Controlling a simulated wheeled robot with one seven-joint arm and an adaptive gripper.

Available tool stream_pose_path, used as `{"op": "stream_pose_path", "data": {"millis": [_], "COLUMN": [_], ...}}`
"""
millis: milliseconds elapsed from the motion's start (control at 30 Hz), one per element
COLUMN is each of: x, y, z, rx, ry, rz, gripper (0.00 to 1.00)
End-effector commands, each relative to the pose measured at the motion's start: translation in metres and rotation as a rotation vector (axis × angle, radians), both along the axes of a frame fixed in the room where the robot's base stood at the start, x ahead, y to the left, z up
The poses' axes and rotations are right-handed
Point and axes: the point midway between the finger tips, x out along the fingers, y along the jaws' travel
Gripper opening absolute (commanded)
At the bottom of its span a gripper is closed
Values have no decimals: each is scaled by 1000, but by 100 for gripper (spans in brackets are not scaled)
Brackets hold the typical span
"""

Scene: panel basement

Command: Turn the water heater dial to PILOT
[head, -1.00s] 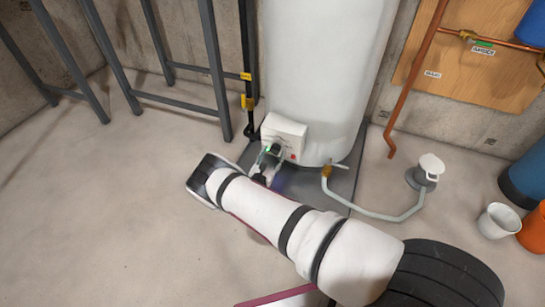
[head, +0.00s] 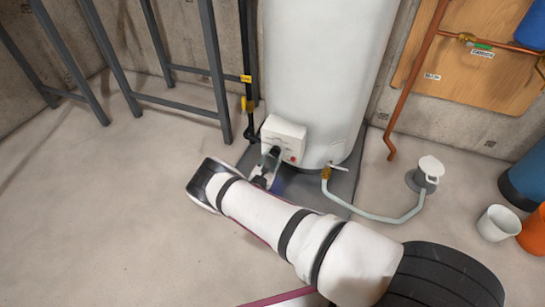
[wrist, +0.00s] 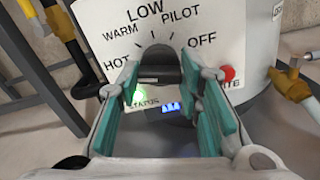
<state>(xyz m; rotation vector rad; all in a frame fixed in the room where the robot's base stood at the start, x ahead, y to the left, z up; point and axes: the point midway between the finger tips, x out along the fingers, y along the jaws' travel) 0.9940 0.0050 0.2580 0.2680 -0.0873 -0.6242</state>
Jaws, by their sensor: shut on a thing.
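The white water heater (head: 325,80) stands at the back with a white control box (head: 283,137) low on its front. In the wrist view, the black dial (wrist: 153,66) is below the labels HOT, WARM, LOW, PILOT and OFF. A pale mark above the dial's top points upward, near LOW and left of PILOT; its exact setting is unclear. My gripper (wrist: 160,78) is shut on the dial, with a teal finger pad on each side. My gripper (head: 268,165) partly hides the box's front in the head view.
A green STATUS light (wrist: 138,97) and a red button (wrist: 227,73) flank the dial. The left floor is clear.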

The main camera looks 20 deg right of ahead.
Motion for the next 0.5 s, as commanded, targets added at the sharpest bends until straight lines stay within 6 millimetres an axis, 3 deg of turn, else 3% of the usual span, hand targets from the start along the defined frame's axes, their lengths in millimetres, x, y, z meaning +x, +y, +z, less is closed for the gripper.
{"op": "stream_pose_path", "data": {"millis": [500], "x": [0], "y": [0], "z": [1], "rx": [366], "ry": [-266], "rz": [1], "gripper": [5]}}
